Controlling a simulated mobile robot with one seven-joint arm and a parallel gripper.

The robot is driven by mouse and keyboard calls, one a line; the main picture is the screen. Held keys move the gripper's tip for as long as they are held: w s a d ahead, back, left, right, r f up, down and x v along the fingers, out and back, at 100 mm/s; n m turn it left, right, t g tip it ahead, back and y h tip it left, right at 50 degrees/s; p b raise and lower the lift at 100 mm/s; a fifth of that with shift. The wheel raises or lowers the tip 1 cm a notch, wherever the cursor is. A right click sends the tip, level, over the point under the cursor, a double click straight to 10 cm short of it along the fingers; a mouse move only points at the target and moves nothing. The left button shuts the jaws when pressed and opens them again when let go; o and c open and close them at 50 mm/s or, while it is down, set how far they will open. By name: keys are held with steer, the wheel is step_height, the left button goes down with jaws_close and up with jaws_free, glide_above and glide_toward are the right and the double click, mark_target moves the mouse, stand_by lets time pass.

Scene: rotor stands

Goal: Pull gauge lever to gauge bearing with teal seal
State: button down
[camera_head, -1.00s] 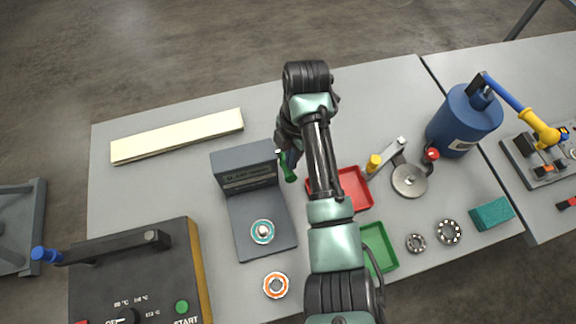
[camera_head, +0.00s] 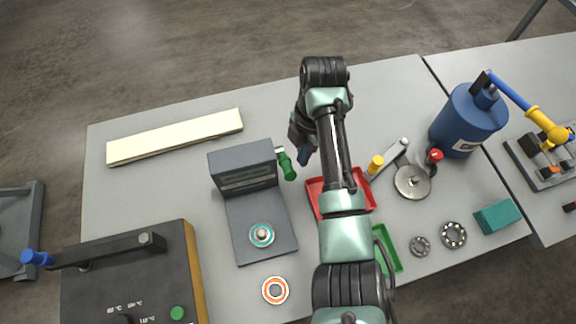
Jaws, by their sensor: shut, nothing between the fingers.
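The bearing with the teal seal (camera_head: 261,235) sits on the base plate of the dark grey gauge (camera_head: 245,168), around its small post. The gauge lever with a green handle (camera_head: 287,165) sticks out at the right side of the gauge's upright block and points down toward the front. My gripper (camera_head: 304,155) is just right of the green handle, apart from it, with a small gap of bench between them. It is shut and empty. The arm hides part of the gripper.
An orange-sealed bearing (camera_head: 275,290) lies in front of the gauge. A red tray (camera_head: 315,187) and a green tray (camera_head: 391,262) lie under my arm. A heater box (camera_head: 130,275) stands at left, a blue canister (camera_head: 467,122) at right. A cream bar (camera_head: 175,136) lies behind.

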steer(key=shift+a+r, duration=0.1)
step_height(320, 180, up, 13)
steer(key=d+p, duration=0.1)
steer(key=p, duration=0.2)
steer(key=shift+w, duration=0.35)
steer(key=shift+d, duration=0.1)
stand_by(0.7)
